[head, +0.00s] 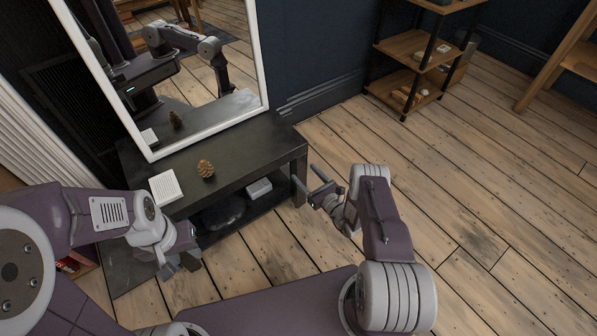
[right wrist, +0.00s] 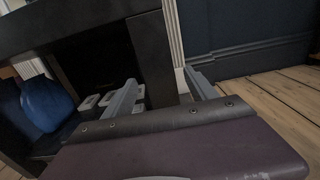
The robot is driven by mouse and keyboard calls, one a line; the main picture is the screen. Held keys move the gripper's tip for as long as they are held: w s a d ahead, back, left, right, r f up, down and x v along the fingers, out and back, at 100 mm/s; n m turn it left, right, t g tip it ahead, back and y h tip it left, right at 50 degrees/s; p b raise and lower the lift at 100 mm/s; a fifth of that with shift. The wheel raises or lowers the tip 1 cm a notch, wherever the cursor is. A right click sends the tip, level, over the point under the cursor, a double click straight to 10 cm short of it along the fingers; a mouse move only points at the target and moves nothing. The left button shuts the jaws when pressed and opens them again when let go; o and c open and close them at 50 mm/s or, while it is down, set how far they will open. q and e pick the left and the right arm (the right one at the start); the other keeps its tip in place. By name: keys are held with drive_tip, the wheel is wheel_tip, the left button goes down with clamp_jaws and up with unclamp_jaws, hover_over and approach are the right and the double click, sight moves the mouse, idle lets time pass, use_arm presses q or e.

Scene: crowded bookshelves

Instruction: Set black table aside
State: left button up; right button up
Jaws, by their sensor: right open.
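The black table (head: 250,157) is a low dark table standing against the wall, with a lower shelf. My right gripper (head: 307,182) is open beside the table's near right leg (head: 299,180). In the right wrist view, that leg (right wrist: 154,58) appears between the open fingers of the right gripper (right wrist: 160,78); I cannot tell whether they touch it. My left gripper (head: 181,264) points down in front of the table's left part, apart from it, with its jaw opening unclear. The table's far legs are hidden.
A white-framed mirror (head: 211,128) stands on the table, with a pinecone (head: 206,169) and a white box (head: 166,188) before it. A grey item (head: 259,188) sits on the lower shelf. A wooden shelf unit (head: 408,92) stands at the back. The floor to the right is clear.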

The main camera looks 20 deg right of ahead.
sight(302, 171)
drive_tip(key=b+x, duration=0.1)
drive_tip(key=x, duration=0.3)
drive_tip(key=shift+w+f+b, duration=0.1)
drive_tip(key=shift+f+b, duration=0.05)
drive_tip(key=shift+b, duration=0.25)
drive_tip(key=shift+w+a, duration=0.1)
drive_tip(key=shift+w, duration=0.15)
use_arm(q)
wheel_tip(302, 171, down, 3)
drive_tip(key=shift+r, duration=0.15)
use_arm(e)
clamp_jaws()
